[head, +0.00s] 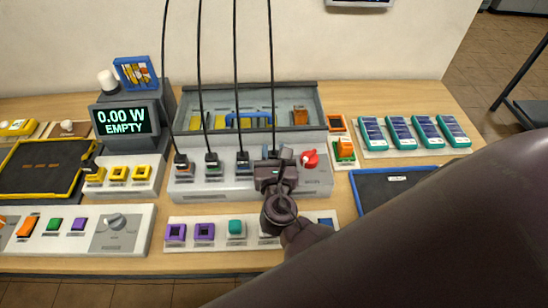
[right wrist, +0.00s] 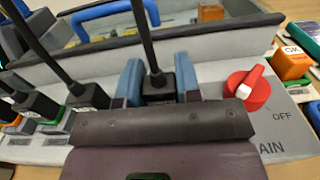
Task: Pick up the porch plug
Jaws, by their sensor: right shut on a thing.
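Several black plugs on long black cords stand in a row on the grey panel (head: 205,185). My right gripper (head: 272,160) is shut on the rightmost plug (right wrist: 158,87), with a blue-grey finger on each side of it in the right wrist view. Its cord rises straight up. I cannot read its label, and its lower end is hidden, so I cannot tell whether it is seated. The other plugs, an orange-marked one (head: 181,164), a green-marked one (head: 212,161) and a blue-marked one (head: 243,161), stand to the left. My left gripper is not in view.
A red switch (head: 309,158) is close to the right of the gripper, beside the letters OFF. A grey tray (head: 300,92) is behind the panel. The display (head: 125,121) reads 0.00 W EMPTY. Blue-green batteries (head: 398,133) lie at the right. Taut cords stand nearby.

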